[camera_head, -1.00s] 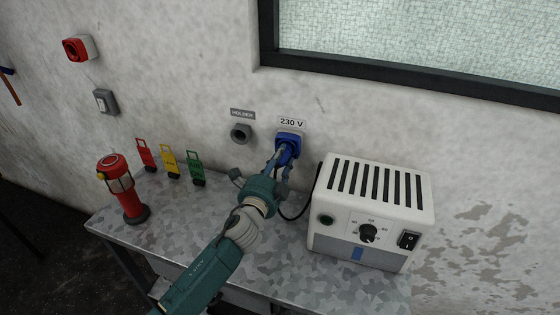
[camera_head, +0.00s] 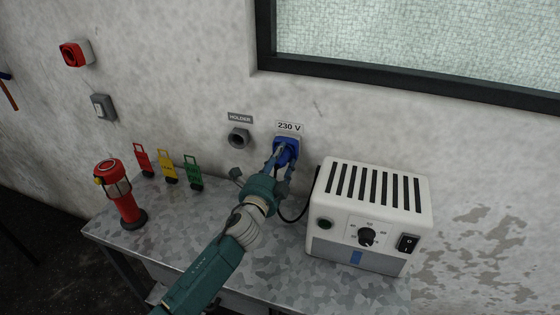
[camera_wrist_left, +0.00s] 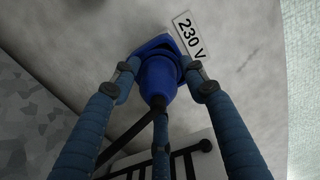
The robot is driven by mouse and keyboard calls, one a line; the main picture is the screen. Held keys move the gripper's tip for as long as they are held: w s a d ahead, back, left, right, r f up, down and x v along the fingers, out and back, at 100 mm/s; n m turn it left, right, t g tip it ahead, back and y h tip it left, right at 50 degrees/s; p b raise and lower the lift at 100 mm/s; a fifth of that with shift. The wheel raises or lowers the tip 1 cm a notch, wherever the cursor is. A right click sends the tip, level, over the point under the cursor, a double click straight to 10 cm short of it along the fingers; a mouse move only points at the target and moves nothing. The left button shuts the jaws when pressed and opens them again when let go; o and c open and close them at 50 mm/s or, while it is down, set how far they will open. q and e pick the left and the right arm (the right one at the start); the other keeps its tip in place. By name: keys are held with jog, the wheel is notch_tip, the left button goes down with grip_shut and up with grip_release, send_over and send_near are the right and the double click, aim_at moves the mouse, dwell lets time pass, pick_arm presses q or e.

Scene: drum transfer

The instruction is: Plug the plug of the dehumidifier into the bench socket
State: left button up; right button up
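The blue bench socket (camera_head: 283,141) is on the wall under the "230 V" label. The blue plug (camera_wrist_left: 158,82) sits with its front at the socket (camera_wrist_left: 158,42) in the left wrist view; how deep it is seated is hidden. My left gripper (camera_head: 281,160) is open around the plug, its fingertips close to the plug body with small gaps at both sides. The black cable (camera_wrist_left: 128,135) runs from the plug's back. The white dehumidifier (camera_head: 372,188) stands on the bench to the right, its round lamp (camera_head: 324,224) dark. My right gripper is not in view.
The grey holder (camera_head: 239,138) on the wall left of the socket is empty. A red lantern (camera_head: 120,190) and red, yellow and green tags (camera_head: 168,167) stand on the bench (camera_head: 180,225) at the left. Free bench top lies between them and my arm.

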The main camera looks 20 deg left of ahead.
pick_arm(q)
jog(key=shift+f, duration=0.1)
jog(key=shift+s, duration=0.1)
jog(key=shift+s, duration=0.3)
jog(key=s, duration=1.1)
jog(key=shift+a, duration=0.2)
jog(key=shift+s, duration=0.1)
